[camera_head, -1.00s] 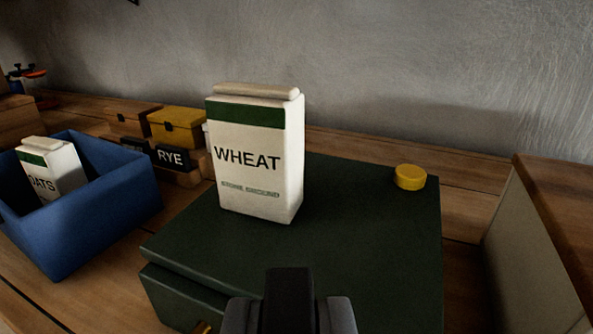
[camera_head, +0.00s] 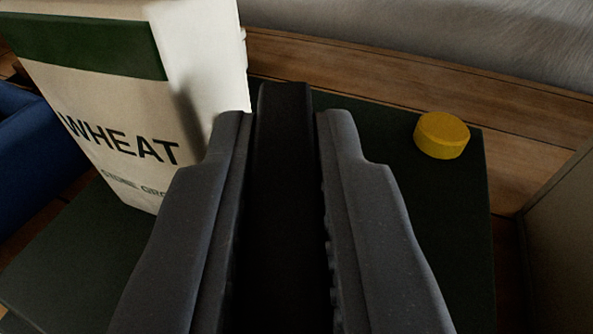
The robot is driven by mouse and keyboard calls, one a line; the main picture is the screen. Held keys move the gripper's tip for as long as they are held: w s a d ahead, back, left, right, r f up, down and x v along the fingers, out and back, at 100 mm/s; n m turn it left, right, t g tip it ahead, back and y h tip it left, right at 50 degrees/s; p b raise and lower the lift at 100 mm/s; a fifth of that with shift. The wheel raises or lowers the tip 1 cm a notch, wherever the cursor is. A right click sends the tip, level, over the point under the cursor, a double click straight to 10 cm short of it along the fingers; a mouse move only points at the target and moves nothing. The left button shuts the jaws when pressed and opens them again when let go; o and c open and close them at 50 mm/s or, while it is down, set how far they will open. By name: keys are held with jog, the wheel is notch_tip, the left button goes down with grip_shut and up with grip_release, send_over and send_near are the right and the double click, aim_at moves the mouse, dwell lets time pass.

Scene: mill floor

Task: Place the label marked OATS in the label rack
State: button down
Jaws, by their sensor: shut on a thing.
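My gripper (camera_head: 282,118) is in the lower middle of the view, shut on a long black piece (camera_head: 285,210) between its two grey fingers. No lettering shows on the piece, so I cannot tell from its surface whether it is the OATS label. The gripper is over the dark green box top (camera_head: 400,235), just right of the white WHEAT packet (camera_head: 110,110). I cannot tell whether the finger touches the packet. The label rack is not visible now.
A round yellow cap (camera_head: 441,135) sits on the green top, right of the gripper. Part of a blue bin (camera_head: 30,160) shows at the left edge. A wooden ledge (camera_head: 400,80) and grey wall lie behind.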

aim_at(289, 249)
jog(key=shift+w, duration=0.15)
jog(key=shift+w+f, duration=0.1)
jog(key=shift+f, duration=0.25)
jog(key=shift+f+b, duration=0.35)
jog(key=shift+f, duration=1.05)
jog(key=shift+f, duration=0.2)
jog(key=c, duration=1.4)
grip_release()
jog(key=shift+c, duration=0.2)
jog(key=shift+r, duration=0.1)
jog(key=shift+r, duration=0.1)
